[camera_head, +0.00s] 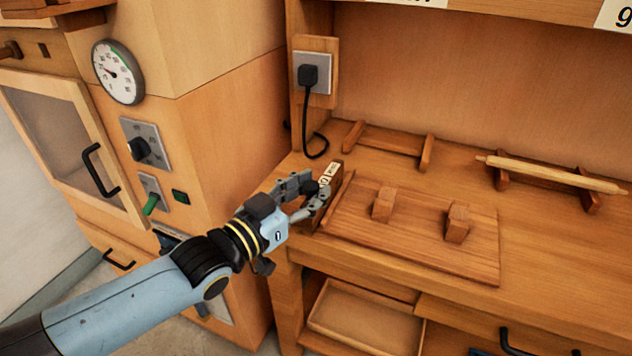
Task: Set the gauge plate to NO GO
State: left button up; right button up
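A small dark wooden piece with a white lettered label (329,173), which looks like the gauge plate, is at the left end of the wooden board on the bench. Its lettering is too small to read surely. My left gripper (318,188) reaches it from the lower left. Its two grey fingers are on either side of a small dark part at the near end of the label. The fingers hide part of the piece, and I cannot tell whether they grip it. My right gripper is not in view.
The wooden board (350,215) carries two upright blocks (383,203) (457,223). A rolling pin (550,174) rests on a rack at the right. A black cord (309,125) hangs from the socket behind. A cabinet with a round dial (117,72) stands left.

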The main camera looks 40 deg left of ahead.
pick_arm(q)
jog(key=shift+o, duration=1.1)
jog(key=shift+s+d+r, duration=0.1)
jog(key=shift+s+d, duration=0.05)
jog(key=shift+d, duration=0.05)
jog(key=shift+o, duration=1)
jog(key=shift+w+a, duration=0.1)
jog(key=shift+w, duration=0.15)
jog(key=shift+s, duration=0.25)
jog(key=s, duration=1.1)
jog(key=shift+s+a, duration=0.25)
jog(key=shift+a, duration=0.2)
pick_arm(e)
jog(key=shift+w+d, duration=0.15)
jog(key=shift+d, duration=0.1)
pick_arm(q)
jog(key=shift+w, duration=0.1)
